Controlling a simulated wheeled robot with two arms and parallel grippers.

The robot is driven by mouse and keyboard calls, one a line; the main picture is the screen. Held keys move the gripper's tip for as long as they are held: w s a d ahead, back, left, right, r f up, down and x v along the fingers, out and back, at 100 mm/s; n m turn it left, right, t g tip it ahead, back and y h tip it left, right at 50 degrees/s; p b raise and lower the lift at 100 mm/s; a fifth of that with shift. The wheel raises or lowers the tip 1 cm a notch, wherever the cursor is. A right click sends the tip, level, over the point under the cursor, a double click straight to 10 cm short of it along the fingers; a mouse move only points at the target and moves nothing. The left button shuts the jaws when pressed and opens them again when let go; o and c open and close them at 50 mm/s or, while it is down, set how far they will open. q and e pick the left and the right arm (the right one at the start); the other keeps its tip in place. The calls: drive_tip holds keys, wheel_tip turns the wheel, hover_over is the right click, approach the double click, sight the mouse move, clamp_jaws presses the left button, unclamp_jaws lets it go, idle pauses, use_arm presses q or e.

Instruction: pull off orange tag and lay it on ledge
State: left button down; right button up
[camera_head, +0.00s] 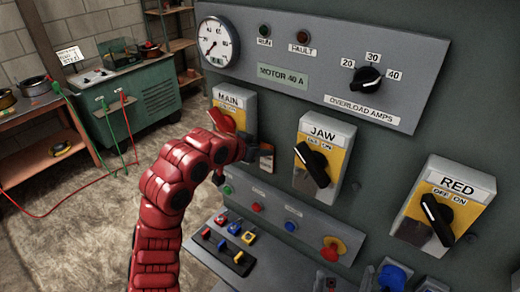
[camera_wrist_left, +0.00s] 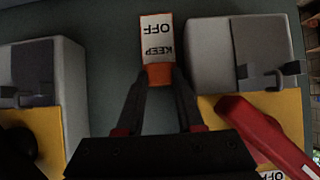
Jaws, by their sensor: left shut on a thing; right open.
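The tag is white with KEEP OFF print and an orange end. It shows upside down in the left wrist view (camera_wrist_left: 158,45), against the green panel between two grey switch boxes. In the head view the tag (camera_head: 267,157) is partly hidden behind my left gripper (camera_head: 252,153), just right of the MAIN switch. In the wrist view my left gripper (camera_wrist_left: 158,76) is shut on the tag's orange end. I cannot tell whether the tag still touches the panel. Below it, a grey ledge (camera_head: 285,262) juts out from the cabinet. My right gripper is not in view.
The MAIN switch (camera_head: 224,122) has a red handle close beside my left gripper. The JAW switch (camera_head: 318,157) and RED switch (camera_head: 440,212) stand to the right. Push buttons (camera_head: 258,207) and several small coloured padlocks (camera_head: 234,228) are by the ledge.

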use_arm(q)
drive_tip(key=shift+a, duration=0.1)
drive_tip(key=shift+s+a+p, duration=0.3)
drive_tip(key=shift+s+a, duration=0.45)
drive_tip(key=shift+s, duration=0.3)
drive_tip(key=shift+s+a+p, duration=0.3)
drive_tip(key=shift+s+a, duration=0.4)
drive_tip(key=shift+s, duration=0.35)
